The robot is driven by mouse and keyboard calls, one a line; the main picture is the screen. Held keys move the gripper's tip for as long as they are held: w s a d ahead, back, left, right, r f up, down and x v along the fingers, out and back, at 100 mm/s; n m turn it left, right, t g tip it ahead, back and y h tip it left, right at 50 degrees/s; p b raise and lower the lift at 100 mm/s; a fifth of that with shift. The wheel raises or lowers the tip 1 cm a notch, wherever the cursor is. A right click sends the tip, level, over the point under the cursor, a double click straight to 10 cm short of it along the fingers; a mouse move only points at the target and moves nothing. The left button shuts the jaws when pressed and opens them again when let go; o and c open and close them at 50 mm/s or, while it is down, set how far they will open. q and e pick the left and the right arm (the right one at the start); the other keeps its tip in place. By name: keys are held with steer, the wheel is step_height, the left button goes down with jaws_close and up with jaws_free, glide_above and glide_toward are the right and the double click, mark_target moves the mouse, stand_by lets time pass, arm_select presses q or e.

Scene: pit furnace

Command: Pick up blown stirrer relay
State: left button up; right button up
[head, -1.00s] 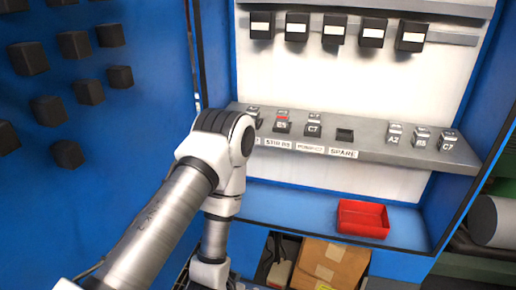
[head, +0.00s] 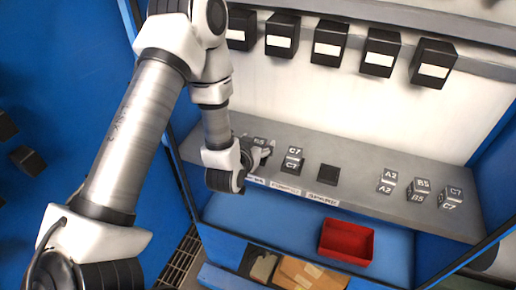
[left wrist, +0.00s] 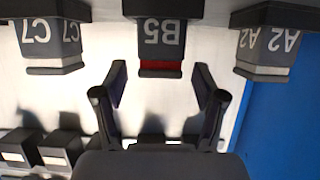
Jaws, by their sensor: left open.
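The relay marked B5 with a red band, the only one showing red, hangs at the top middle of the left wrist view (left wrist: 160,40). In the head view its top (head: 260,141) just shows behind my left gripper (head: 257,155) on the grey shelf. My left gripper is open and empty, its two fingers (left wrist: 159,82) pointing at the relay, one to each side, and seemingly short of it. The relay marked C7 (head: 292,160) stands to its right in the head view. My right gripper is not in view.
Right of C7 is an empty black socket (head: 328,174). Further right on the shelf stand loose relays A2 (head: 388,181), B5 (head: 419,190) and C7 (head: 451,197). Below is a red tray (head: 346,241). Several black boxes (head: 330,42) hang above.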

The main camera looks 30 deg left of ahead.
arm_select(q)
steer(key=shift+x, duration=1)
steer(key=shift+s+d+r, duration=0.1)
steer(key=shift+s, duration=0.3)
steer(key=c, duration=1.3)
steer(key=shift+w, duration=0.15)
